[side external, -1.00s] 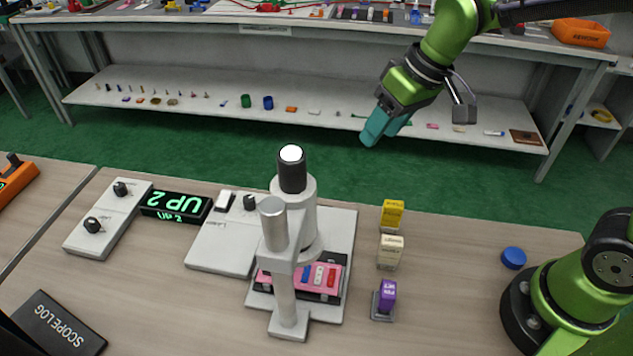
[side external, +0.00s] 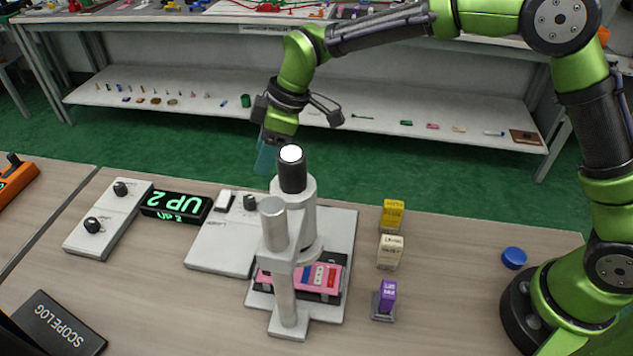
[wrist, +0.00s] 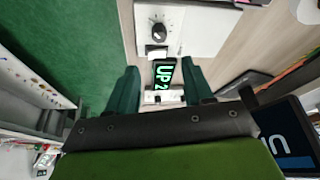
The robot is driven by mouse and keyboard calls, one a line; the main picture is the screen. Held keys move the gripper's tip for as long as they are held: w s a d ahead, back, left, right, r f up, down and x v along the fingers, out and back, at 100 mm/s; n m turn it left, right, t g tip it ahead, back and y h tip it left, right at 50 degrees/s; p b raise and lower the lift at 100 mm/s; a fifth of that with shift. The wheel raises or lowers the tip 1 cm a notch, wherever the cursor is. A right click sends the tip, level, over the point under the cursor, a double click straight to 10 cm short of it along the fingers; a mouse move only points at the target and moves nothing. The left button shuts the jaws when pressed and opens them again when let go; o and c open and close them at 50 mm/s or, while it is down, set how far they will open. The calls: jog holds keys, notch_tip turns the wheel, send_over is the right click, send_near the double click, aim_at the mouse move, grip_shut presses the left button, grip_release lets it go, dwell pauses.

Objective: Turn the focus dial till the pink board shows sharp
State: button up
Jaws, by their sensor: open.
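The pink board (side external: 328,278) lies on the black stage under the grey microscope (side external: 300,215), partly hidden by its column. A panel with two black knobs (side external: 121,189) (side external: 93,225) stands at the left; I cannot read which knob is the focus dial. Another black dial (side external: 250,202) is on the white base panel beside the microscope, and a dial shows in the wrist view (wrist: 159,30). My gripper (side external: 266,158) is open and empty, held in the air behind the microscope. Its teal fingers also show in the wrist view (wrist: 161,88).
Yellow (side external: 392,214), cream (side external: 390,251) and purple (side external: 387,297) blocks stand right of the microscope. A blue cap (side external: 513,258) is farther right. A dark SCOPELOG book (side external: 58,325) lies front left.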

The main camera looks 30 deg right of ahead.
aim_at(247, 198)
jog(key=x, duration=1.1)
jog(key=shift+w+a+f, duration=0.1)
jog(key=shift+a+f, duration=0.1)
jog(key=shift+f, duration=0.15)
grip_shut()
